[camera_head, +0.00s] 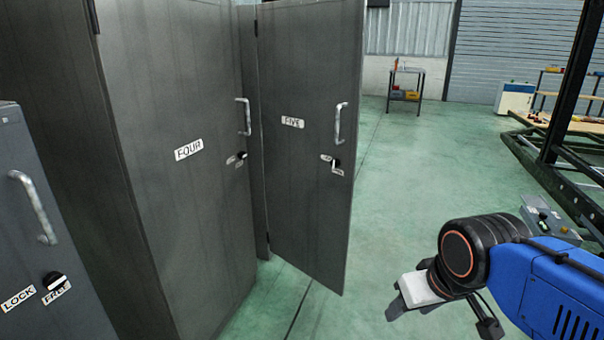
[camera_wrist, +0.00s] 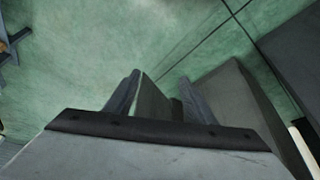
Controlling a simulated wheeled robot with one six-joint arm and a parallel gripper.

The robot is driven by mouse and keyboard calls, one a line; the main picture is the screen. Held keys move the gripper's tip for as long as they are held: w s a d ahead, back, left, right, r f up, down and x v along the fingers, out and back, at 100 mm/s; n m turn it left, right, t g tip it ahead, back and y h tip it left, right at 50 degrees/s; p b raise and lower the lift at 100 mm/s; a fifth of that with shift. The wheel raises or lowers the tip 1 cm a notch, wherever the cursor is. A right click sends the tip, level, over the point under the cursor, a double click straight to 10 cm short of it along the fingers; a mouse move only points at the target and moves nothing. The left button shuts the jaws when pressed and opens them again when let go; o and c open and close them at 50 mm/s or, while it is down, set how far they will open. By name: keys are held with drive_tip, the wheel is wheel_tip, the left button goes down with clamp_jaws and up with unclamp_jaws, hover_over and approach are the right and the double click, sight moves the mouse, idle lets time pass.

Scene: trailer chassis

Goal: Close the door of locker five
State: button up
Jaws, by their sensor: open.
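The dark grey door of locker five (camera_head: 305,130) stands open, swung out from its hinge beside locker four's closed door (camera_head: 180,150). It carries a "FIVE" label (camera_head: 292,122), a vertical pull handle (camera_head: 340,121) and a small lock knob (camera_head: 335,164). My gripper (camera_head: 395,306) is low at the right, apart from the door in the head view, pointing toward it. In the wrist view my gripper (camera_wrist: 160,76) is open, with nothing visibly held. A grey panel, probably this door (camera_wrist: 149,100), shows between its fingers; its distance is unclear. The inside of locker five is hidden.
A grey cabinet (camera_head: 40,220) with a handle and a LOCK/FREE knob stands at the left. Green floor (camera_head: 430,180) is clear right of the door. A dark metal chassis frame (camera_head: 560,150) stands at the right, and a small table (camera_head: 405,90) at the back.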

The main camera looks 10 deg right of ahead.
drive_tip(key=shift+w, duration=0.1)
drive_tip(key=c, duration=0.5)
drive_tip(key=shift+w+r, duration=0.3)
drive_tip(key=c, duration=0.5)
drive_tip(key=shift+n, duration=0.7)
drive_tip(key=w+r, duration=0.2)
drive_tip(key=w, duration=0.1)
drive_tip(key=w+r, duration=0.2)
drive_tip(key=w, duration=0.1)
drive_tip(key=w+d+r, duration=0.1)
drive_tip(key=w+r, duration=0.1)
drive_tip(key=w, duration=0.2)
clamp_jaws()
drive_tip(key=w+d+r+n+t+h, duration=0.15)
drive_tip(key=w+r, duration=0.25)
drive_tip(key=w, duration=1.6)
drive_tip(key=w+r+n+t, duration=0.1)
drive_tip(key=w+r+n, duration=0.25)
drive_tip(key=w, duration=1.65)
approach(347, 168)
wheel_tip(347, 168, down, 3)
drive_tip(key=a, duration=0.3)
drive_tip(key=shift+w+d+f, duration=0.1)
drive_tip(key=shift+w+d, duration=0.25)
drive_tip(key=shift+d, duration=0.2)
drive_tip(key=shift+w+d+f, duration=0.15)
drive_tip(key=shift+w+d, duration=0.15)
drive_tip(key=shift+d, duration=0.2)
drive_tip(key=shift+w+d, duration=0.6)
drive_tip(key=shift+d, duration=0.05)
